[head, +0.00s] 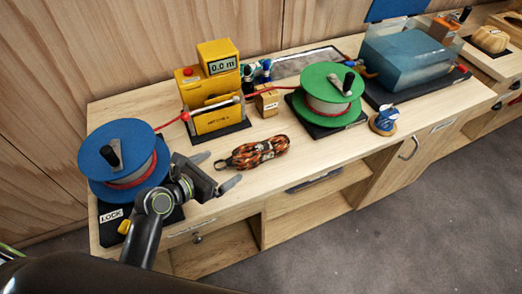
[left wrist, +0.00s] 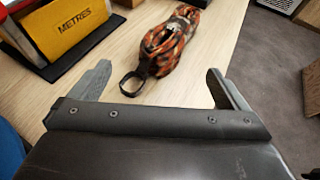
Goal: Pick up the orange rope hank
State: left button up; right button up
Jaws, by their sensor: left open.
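The orange rope hank (head: 259,152), orange and dark with a black loop at its left end, lies on the wooden bench top. It also shows in the left wrist view (left wrist: 172,45), ahead of my jaws, with the black loop (left wrist: 133,80) nearest them. My left gripper (head: 214,172) is open and empty, just left of the hank and apart from it. In the left wrist view its two fingers (left wrist: 155,84) stand wide apart on either side of the loop end. My right gripper does not show.
A blue reel (head: 120,150) stands left of my left gripper. A yellow length meter (head: 210,95) stands behind the hank, and a green reel (head: 326,85) behind it to the right. The bench front edge is close; bare wood (head: 300,165) lies right of the hank.

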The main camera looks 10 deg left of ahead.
aim_at(241, 156)
pick_arm(q)
jog(key=x, duration=0.4)
jog(key=shift+w, duration=0.15)
jog(key=shift+p+x, duration=0.35)
jog(key=shift+x, duration=2.35)
jog(key=shift+d, duration=0.15)
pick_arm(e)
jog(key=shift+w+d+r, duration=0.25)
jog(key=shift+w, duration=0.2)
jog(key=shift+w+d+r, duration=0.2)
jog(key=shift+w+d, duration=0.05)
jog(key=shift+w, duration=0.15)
